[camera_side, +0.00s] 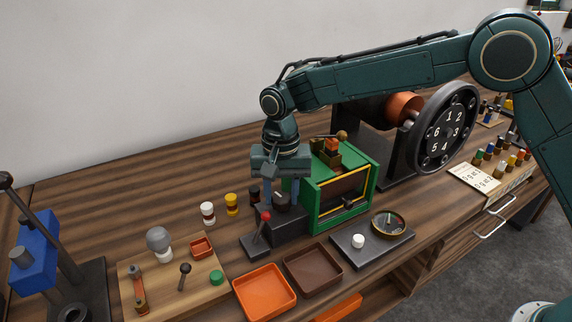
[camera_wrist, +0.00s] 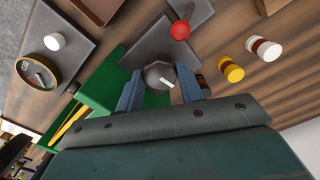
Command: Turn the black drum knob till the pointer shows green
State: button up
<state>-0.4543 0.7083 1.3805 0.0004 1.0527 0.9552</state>
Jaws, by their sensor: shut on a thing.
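The black drum knob (camera_wrist: 157,74), dark with a white mark on its top, stands on a dark grey block (camera_side: 282,225) beside the green box. It also shows in the side view (camera_side: 281,199), partly covered. My gripper (camera_wrist: 160,85) points down over the block, one finger on each side of the knob, shut on it; it also shows in the side view (camera_side: 281,192). A round dial (camera_side: 389,223) with a pointer lies on a dark plate to the right; it also shows in the wrist view (camera_wrist: 38,74). The colour under its pointer is too small to tell.
A red-tipped lever (camera_side: 265,216) stands close in front of the block. The green box (camera_side: 315,208) is right beside my gripper. A white knob (camera_side: 358,241) sits near the dial. Orange (camera_side: 264,291) and brown (camera_side: 313,270) trays lie in front. Striped spools (camera_side: 231,204) stand left.

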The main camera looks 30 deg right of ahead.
aim_at(282, 197)
jog(key=o, duration=0.7)
jog(key=shift+r, duration=0.15)
notch_tip(282, 197, up, 14)
jog(key=shift+f, duration=0.2)
dwell(0.9)
